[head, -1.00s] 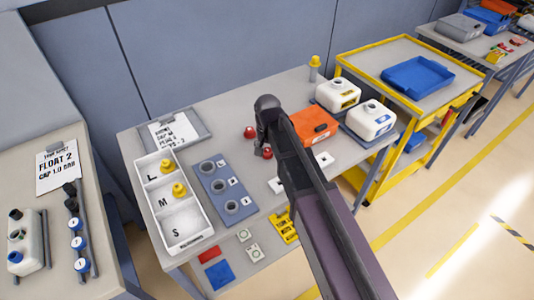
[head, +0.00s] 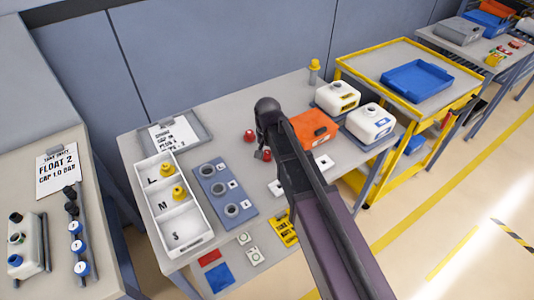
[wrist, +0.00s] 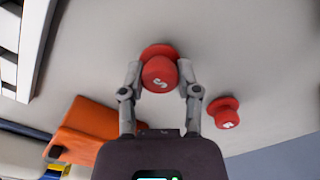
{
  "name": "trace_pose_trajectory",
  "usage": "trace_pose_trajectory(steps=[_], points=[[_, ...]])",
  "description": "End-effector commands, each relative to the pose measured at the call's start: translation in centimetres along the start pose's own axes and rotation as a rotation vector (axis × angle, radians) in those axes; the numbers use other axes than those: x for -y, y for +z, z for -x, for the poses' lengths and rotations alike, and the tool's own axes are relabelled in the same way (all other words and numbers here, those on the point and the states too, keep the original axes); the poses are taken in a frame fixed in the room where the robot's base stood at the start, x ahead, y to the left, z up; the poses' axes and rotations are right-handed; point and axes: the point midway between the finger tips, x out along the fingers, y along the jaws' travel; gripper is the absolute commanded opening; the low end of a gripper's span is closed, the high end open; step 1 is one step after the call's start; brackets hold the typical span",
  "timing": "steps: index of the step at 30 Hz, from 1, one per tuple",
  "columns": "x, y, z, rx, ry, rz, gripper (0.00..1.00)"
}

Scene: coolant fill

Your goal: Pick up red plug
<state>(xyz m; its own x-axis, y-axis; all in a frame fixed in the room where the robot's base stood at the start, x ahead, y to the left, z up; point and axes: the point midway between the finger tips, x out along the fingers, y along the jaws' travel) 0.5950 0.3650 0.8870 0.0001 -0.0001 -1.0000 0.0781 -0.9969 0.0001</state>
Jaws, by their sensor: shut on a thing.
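A red plug (wrist: 160,72) with a round knob, a wider flange and a white letter that looks like S sits between the two fingertips of my gripper (wrist: 160,80) in the wrist view. The fingers are shut on its sides. I cannot tell whether it touches the table. A second red plug (wrist: 224,112) lies to its right in the wrist view, apart from the fingers. In the head view my gripper (head: 262,154) is over the table, with the held plug (head: 267,155) partly hidden by it. The other red plug (head: 249,135) stands just behind.
An orange box (head: 314,127) and white canisters (head: 338,96) stand right of my gripper. A blue-grey plate with rings (head: 225,189) and a white L/M/S tray (head: 192,236) with yellow plugs (head: 168,168) are at left.

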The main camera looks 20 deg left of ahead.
Motion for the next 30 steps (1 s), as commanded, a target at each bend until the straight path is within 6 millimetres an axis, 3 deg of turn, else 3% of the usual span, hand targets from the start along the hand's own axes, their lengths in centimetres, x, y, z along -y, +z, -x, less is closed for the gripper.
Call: trace_pose_trajectory(steps=[14,30], points=[[0.0,0.0,3.7,0.000,0.000,0.001,0.22],[3.0,11.8,4.5,0.000,0.000,0.005,0.22]])
